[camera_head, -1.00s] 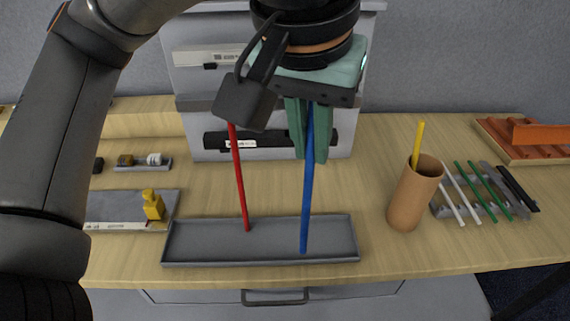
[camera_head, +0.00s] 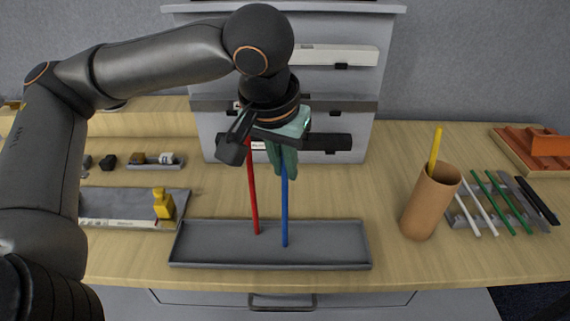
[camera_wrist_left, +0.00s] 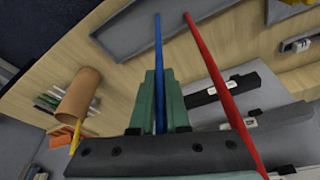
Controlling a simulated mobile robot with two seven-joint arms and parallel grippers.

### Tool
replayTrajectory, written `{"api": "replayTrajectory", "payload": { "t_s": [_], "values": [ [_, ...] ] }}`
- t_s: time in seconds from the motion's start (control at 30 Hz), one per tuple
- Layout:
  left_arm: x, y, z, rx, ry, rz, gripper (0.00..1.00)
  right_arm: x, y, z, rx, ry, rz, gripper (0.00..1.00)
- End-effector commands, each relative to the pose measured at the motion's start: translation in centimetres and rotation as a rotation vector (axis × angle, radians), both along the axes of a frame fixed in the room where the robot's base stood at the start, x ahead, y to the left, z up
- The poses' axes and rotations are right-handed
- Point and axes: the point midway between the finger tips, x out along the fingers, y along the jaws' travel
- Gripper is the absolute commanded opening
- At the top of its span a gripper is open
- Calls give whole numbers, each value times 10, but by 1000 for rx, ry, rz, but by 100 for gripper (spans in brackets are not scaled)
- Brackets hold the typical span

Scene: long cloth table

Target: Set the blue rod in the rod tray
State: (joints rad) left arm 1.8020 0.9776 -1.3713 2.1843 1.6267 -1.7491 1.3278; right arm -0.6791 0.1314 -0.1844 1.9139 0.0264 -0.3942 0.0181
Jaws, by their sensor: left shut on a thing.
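The blue rod (camera_head: 285,212) is upright in my left gripper (camera_head: 284,172), which is shut on it. Its lower end shows against the floor of the grey rod tray (camera_head: 330,257), near the middle; I cannot tell whether it touches. The wrist view also shows the blue rod (camera_wrist_left: 158,65) between the green fingers (camera_wrist_left: 159,98), with its far end over the tray (camera_wrist_left: 135,25). A red rod (camera_head: 254,195) stands nearly upright just left of the blue one, its lower end at the tray; the gripper hides its top. My right gripper is not in view.
A brown cup (camera_head: 430,203) with a yellow rod (camera_head: 435,148) stands right of the tray. White, green and black rods (camera_head: 503,205) lie beyond it. A yellow piece (camera_head: 163,204) sits on a grey tray at left. A grey cabinet (camera_head: 350,75) stands behind.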

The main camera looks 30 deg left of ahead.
Motion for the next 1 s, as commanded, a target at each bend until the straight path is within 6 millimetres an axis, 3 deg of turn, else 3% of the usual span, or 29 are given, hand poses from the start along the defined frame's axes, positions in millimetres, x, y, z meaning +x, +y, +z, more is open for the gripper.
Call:
{"api": "replayTrajectory", "payload": {
  "t_s": [0.33,0.37,0.6,0.87,1.0],
  "values": [
    [0,0,-3,-1,0,0,0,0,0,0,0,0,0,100],
    [0,0,-3,-1,-1,0,17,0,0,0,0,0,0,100],
    [0,0,-2,0,-1,0,44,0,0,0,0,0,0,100],
    [0,0,-1,-1,-2,0,44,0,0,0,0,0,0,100],
    [-1,-1,10,-1,-4,1,44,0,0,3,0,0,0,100]
  ]
}}
